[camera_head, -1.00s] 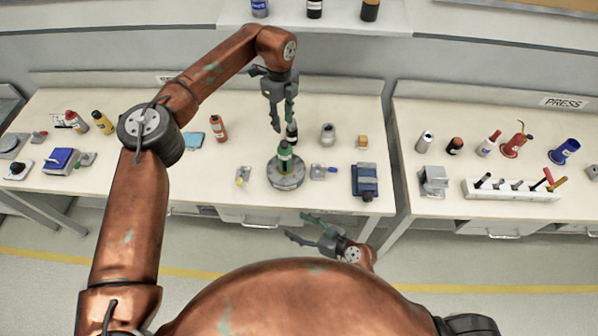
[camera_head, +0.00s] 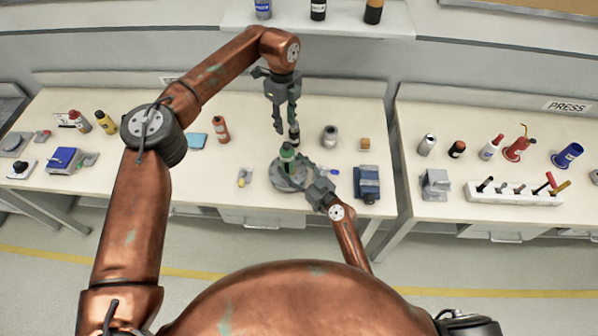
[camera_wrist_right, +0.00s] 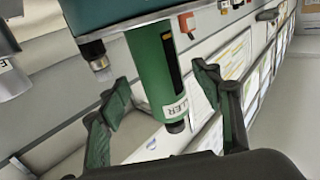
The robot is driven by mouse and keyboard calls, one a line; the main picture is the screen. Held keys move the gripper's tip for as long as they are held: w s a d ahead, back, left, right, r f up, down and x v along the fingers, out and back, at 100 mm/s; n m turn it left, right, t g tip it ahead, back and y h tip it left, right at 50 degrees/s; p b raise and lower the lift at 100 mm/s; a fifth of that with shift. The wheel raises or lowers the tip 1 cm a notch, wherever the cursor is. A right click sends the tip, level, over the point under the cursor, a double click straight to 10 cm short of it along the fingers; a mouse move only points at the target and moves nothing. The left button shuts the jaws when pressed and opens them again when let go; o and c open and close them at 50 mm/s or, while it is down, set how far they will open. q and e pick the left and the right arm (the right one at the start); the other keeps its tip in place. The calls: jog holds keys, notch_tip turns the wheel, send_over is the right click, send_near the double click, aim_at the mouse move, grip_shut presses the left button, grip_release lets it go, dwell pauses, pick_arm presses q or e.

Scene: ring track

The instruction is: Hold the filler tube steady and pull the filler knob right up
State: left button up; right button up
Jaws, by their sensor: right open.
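The green filler tube (camera_head: 288,157) stands on a round grey base (camera_head: 283,184) at the front of the left bench. In the right wrist view the filler tube (camera_wrist_right: 154,70) shows a part-hidden white label, and a dark knob (camera_wrist_right: 175,127) at its near end. My right gripper (camera_head: 302,172) is open beside the tube. In its wrist view the fingers (camera_wrist_right: 160,82) stand apart on either side of the tube, with gaps visible. My left gripper (camera_head: 285,126) points down just behind and above the tube, its fingers apart and nothing seen between them.
A dark bottle (camera_head: 294,134) stands close behind the tube, near my left fingertips. A grey jar (camera_head: 329,136) and a blue-grey block (camera_head: 367,184) are to the right. An orange-red bottle (camera_head: 221,130) is to the left.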

aim_at(292, 165)
jog(key=shift+x, duration=1.6)
jog(key=shift+c, duration=0.6)
